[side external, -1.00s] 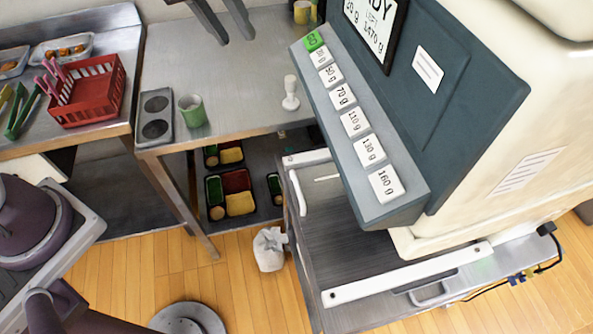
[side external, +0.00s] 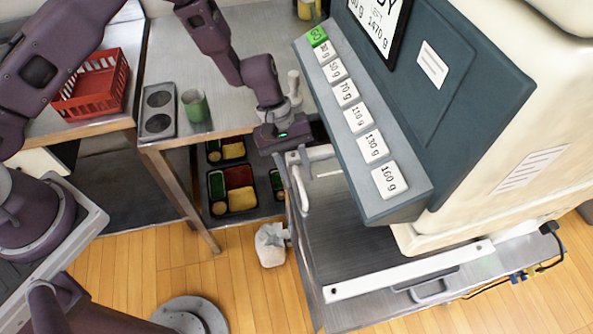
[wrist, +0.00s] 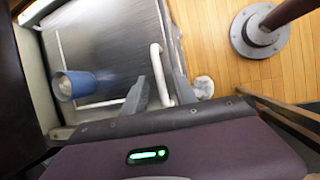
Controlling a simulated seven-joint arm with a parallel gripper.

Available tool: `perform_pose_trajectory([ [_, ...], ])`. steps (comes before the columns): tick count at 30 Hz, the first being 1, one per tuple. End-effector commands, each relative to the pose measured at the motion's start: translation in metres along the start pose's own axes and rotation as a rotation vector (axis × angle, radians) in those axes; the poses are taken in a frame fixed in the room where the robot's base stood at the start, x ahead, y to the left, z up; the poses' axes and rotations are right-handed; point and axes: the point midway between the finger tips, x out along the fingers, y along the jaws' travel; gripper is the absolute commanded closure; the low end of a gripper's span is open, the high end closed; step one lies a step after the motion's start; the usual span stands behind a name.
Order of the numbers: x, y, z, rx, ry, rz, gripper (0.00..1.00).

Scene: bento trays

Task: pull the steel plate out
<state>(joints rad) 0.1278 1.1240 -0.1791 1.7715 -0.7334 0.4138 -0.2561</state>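The steel plate (side external: 345,225) is a flat grey sheet under the dispensing machine, with a white curved handle (side external: 301,192) on its left edge. In the wrist view the plate (wrist: 105,40) fills the upper left, and its white handle (wrist: 159,72) stands near the centre. My gripper (side external: 299,166) is at the far end of the handle, pointing down. In the wrist view my gripper (wrist: 160,90) is open, with one grey finger on each side of the handle. I cannot tell whether the fingers touch it. The plate's far part is hidden under the machine.
The machine (side external: 470,110) overhangs the plate, with a white rail (side external: 400,273) along the near side. A blue cup-like part (wrist: 75,85) shows over the plate. A white bag (side external: 271,245) is on the floor. A steel table (side external: 235,60) with a green cup (side external: 195,106) stands behind.

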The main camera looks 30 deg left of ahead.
Motion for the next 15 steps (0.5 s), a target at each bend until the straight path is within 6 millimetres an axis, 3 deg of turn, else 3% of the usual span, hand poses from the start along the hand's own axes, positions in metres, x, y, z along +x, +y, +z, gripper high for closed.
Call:
perform_pose_trajectory([
  [7,0.0023,0.0,-0.0004,0.0,0.002,0.0,0.67],
  [12,0.0021,0.0,-0.0004,0.0,0.002,0.0,0.98],
  [15,0.002,0.0,-0.0005,0.0,0.002,0.0,1.0],
])
